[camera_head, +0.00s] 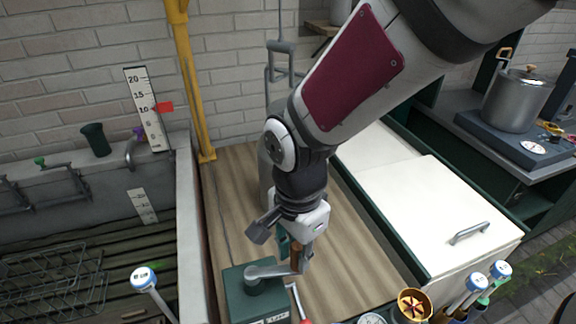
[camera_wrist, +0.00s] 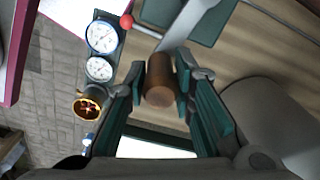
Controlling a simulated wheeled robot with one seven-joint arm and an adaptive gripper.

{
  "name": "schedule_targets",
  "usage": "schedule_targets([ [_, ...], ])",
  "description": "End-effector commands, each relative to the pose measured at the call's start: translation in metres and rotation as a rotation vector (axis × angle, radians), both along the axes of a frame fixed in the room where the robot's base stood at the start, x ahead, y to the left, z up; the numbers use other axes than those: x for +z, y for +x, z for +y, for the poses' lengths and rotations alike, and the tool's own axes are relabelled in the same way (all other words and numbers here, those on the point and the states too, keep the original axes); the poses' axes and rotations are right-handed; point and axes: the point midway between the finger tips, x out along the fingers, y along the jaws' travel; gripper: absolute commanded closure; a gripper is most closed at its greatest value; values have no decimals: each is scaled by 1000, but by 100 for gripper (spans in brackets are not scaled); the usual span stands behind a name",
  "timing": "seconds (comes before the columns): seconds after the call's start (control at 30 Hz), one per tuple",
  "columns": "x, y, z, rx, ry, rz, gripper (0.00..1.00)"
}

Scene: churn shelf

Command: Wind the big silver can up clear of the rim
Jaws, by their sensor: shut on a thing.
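My gripper (camera_head: 295,245) is shut on the brown wooden crank handle (camera_head: 295,259) of a dark green winch box (camera_head: 237,284). In the wrist view the handle (camera_wrist: 159,92) sits between my two green fingers, and the grey crank arm (camera_wrist: 185,25) runs up from it. The big silver can (camera_head: 266,180) stands behind my arm on the wood-coloured top, mostly hidden, with a grey handle or hanger (camera_head: 281,62) above it. A large grey rounded body at the right of the wrist view (camera_wrist: 265,115) appears to be the can. Its base is hidden.
A grey trough rim (camera_head: 186,220) runs along the left, beside a yellow post (camera_head: 190,80). A scale board (camera_head: 147,105) carries a red flag. A white-lidded chest (camera_head: 430,210) stands right. A red-knobbed lever (camera_wrist: 127,21) and gauges (camera_wrist: 102,36) are close to my gripper.

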Motion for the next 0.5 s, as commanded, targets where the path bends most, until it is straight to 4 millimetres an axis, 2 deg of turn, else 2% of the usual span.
schedule_targets([
  [0.03,2,-17,3,10,1,9,100],
  [0.1,2,-28,4,10,1,10,100],
  [0.33,0,-43,4,7,-1,11,100],
  [0.5,0,-61,22,13,-2,12,100],
])
